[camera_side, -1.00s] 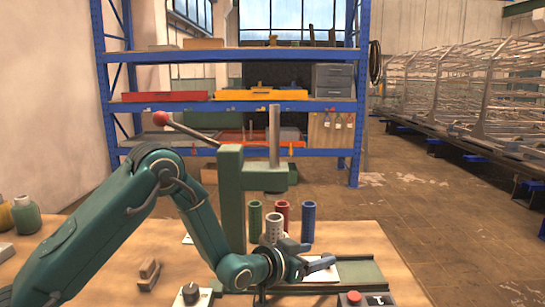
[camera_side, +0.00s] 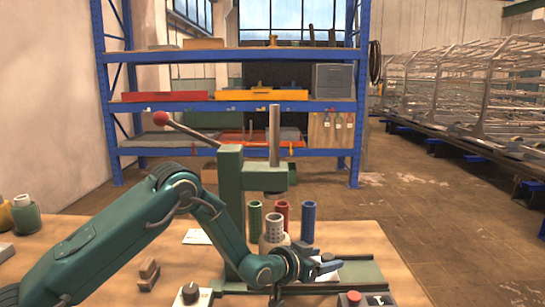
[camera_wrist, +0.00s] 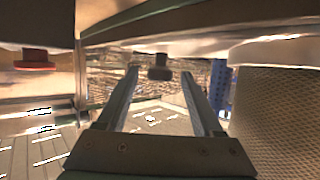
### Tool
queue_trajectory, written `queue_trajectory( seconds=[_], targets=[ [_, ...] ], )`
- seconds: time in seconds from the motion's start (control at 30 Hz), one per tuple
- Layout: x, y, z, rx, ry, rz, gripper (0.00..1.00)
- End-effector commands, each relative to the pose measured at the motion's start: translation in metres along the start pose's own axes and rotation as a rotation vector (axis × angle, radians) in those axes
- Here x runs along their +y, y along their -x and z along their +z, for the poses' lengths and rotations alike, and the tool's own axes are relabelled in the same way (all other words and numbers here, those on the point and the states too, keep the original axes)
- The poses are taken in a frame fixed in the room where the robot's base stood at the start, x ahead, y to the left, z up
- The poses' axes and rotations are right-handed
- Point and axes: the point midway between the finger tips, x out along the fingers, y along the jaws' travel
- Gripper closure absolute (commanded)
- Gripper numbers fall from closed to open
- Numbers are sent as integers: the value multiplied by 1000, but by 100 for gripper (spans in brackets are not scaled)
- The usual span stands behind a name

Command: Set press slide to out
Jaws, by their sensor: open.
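The green press (camera_side: 230,200) stands on the table with its red-knobbed lever (camera_side: 168,119) raised to the left. Its low green rail bed (camera_side: 362,274) runs right from the column. A pale plate, apparently the slide (camera_side: 328,272), shows on the bed, partly hidden behind my gripper (camera_side: 322,268). My gripper is low over the bed, fingers pointing right. In the wrist view my gripper (camera_wrist: 160,73) has its two fingers apart. A small dark knob (camera_wrist: 160,74) shows between the fingertips; I cannot tell whether they touch it.
A pale perforated cylinder (camera_side: 275,230) stands close behind my gripper. Green (camera_side: 255,220), red (camera_side: 281,214) and blue (camera_side: 308,221) tubes stand near it. A red button (camera_side: 353,298) and a dial box (camera_side: 190,296) are at the front.

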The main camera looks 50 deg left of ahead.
Motion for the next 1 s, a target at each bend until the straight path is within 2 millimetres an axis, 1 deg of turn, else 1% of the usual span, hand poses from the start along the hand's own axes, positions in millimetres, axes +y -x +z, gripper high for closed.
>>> queue_trajectory(
  seconds=[0.03, 0.07, 0.1, 0.17, 0.2, 1.0],
  targets=[
    [0, 0, 0, 0, 0, 0, 36],
    [0, 0, 0, 0, 0, 0, 47],
    [0, 0, 0, 0, 0, 0, 63],
    [0, 0, 0, 0, 0, 0, 86],
    [0, 0, 0, 0, 0, 0, 100],
    [0, 0, 0, 1, 1, -1, 100]
  ],
)
